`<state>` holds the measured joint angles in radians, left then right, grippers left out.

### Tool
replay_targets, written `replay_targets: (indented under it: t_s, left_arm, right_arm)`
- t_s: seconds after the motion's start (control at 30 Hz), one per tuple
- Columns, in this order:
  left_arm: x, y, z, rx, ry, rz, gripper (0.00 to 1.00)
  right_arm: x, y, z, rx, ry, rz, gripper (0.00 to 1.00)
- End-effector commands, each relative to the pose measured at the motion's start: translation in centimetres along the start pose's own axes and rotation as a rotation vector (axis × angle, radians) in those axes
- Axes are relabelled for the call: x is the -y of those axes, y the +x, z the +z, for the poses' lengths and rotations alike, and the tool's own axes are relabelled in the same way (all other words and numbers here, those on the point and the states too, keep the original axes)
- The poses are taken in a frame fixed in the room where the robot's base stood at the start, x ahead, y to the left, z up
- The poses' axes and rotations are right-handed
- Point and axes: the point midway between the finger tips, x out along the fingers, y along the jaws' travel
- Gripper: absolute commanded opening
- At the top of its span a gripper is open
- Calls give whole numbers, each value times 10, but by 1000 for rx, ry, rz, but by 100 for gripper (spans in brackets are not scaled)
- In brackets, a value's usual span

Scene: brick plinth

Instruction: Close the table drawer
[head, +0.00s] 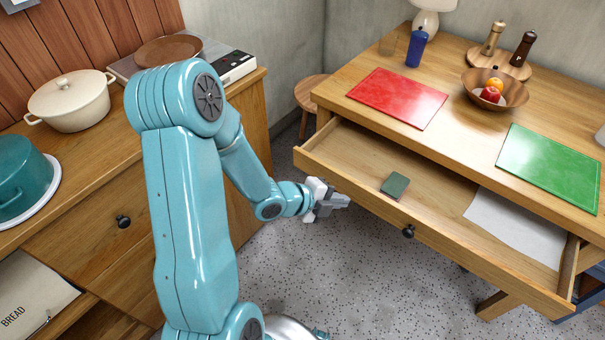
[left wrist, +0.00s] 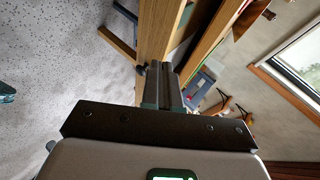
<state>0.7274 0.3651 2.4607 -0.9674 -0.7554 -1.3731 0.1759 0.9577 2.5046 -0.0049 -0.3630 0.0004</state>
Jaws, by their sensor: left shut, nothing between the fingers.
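The wooden table (head: 465,120) stands at the right in the head view. Its drawer (head: 345,183) is pulled open, with a dark round knob (head: 408,231) on its front. A small green book-like item (head: 395,185) and a white sheet (head: 515,228) lie inside. My left gripper (head: 338,203) is shut and empty, in front of the drawer's front panel, left of the knob. In the left wrist view the shut fingers (left wrist: 163,75) point toward a wooden panel edge and a dark knob (left wrist: 142,69); I cannot tell if they touch. My right gripper is not in view.
On the table are a red mat (head: 397,97), a green mat (head: 550,166), a fruit bowl (head: 495,95) and a blue bottle (head: 416,48). A wooden cabinet (head: 85,220) with pots stands at the left. Speckled floor (head: 300,270) is clear between.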

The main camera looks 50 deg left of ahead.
Motion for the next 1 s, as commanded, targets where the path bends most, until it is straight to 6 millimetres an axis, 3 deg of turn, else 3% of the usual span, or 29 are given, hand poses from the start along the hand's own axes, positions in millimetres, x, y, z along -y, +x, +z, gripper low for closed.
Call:
replay_targets:
  t_s: [0.03,0.1,0.2,0.33,0.47,0.9,1.0]
  left_arm:
    - [-8,-18,44,94,45,-50,0]
    - [-9,-49,84,207,68,-80,0]
    - [-15,-85,122,342,63,-99,0]
    - [-23,-104,142,413,45,-98,0]
    - [-24,-97,147,416,39,-95,0]
    - [-15,-14,182,413,37,-94,0]
    - [-3,-2,187,414,39,-96,0]
  right_arm:
    - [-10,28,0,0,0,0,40]
    - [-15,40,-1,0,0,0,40]
    - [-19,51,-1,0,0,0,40]
    - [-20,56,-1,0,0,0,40]
    - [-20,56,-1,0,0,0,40]
    - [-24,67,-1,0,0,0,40]
    - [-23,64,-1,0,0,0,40]
